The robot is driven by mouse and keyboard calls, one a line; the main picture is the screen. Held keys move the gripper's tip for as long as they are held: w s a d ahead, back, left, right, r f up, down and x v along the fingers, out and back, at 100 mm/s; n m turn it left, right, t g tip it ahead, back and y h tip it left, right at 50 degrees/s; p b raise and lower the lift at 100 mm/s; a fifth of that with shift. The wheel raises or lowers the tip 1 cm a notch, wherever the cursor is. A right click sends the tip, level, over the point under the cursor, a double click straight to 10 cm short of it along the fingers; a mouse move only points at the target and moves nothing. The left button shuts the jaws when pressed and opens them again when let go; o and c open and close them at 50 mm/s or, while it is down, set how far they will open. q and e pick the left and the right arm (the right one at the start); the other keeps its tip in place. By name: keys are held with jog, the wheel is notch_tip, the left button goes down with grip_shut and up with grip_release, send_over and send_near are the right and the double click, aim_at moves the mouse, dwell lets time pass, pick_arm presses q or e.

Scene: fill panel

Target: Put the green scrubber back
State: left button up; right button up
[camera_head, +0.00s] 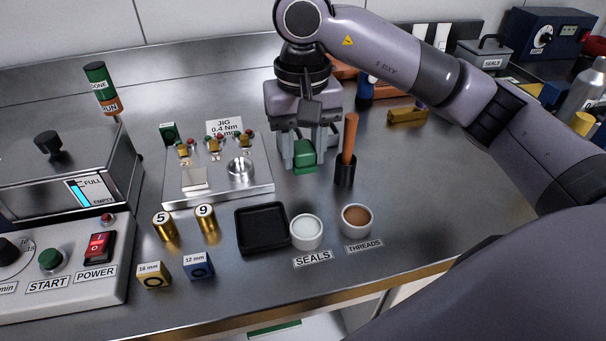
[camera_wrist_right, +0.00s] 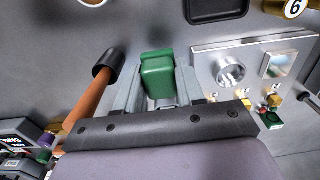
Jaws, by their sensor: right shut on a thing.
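The green scrubber (camera_head: 305,157) is a small green block held between the fingers of my right gripper (camera_head: 304,160). It sits between the jig plate and an orange-handled tool in a black holder. In the right wrist view the green scrubber (camera_wrist_right: 157,75) shows between the two grey fingers of the right gripper (camera_wrist_right: 155,85), which is shut on it. Whether the scrubber touches the table is hard to tell. My left gripper is not in view.
The orange-handled tool (camera_head: 350,135) stands in its black holder (camera_head: 345,172) close right of the gripper. The jig plate (camera_head: 218,187) is on the left. A black tray (camera_head: 262,246), a seals cup (camera_head: 306,232) and a threads cup (camera_head: 357,221) stand in front. Bare table lies to the right.

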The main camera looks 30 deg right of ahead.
aim_at(303, 188)
notch_tip(303, 188, down, 5)
jog(key=shift+r, duration=0.1)
jog(key=shift+f+b, duration=0.3)
jog(key=shift+b, duration=0.05)
jog(key=o, duration=0.9)
jog(key=shift+r, duration=0.15)
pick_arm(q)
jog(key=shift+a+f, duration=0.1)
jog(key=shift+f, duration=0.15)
pick_arm(e)
jog(key=shift+o, duration=0.2)
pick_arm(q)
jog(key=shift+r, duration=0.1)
pick_arm(e)
jog(key=shift+r+p, duration=0.25)
jog(key=shift+p, duration=0.2)
notch_tip(303, 188, up, 10)
jog(key=shift+r+p, duration=0.15)
jog(key=shift+p, duration=0.35)
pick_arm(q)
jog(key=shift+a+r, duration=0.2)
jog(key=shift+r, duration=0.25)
pick_arm(e)
jog(key=shift+r, duration=0.75)
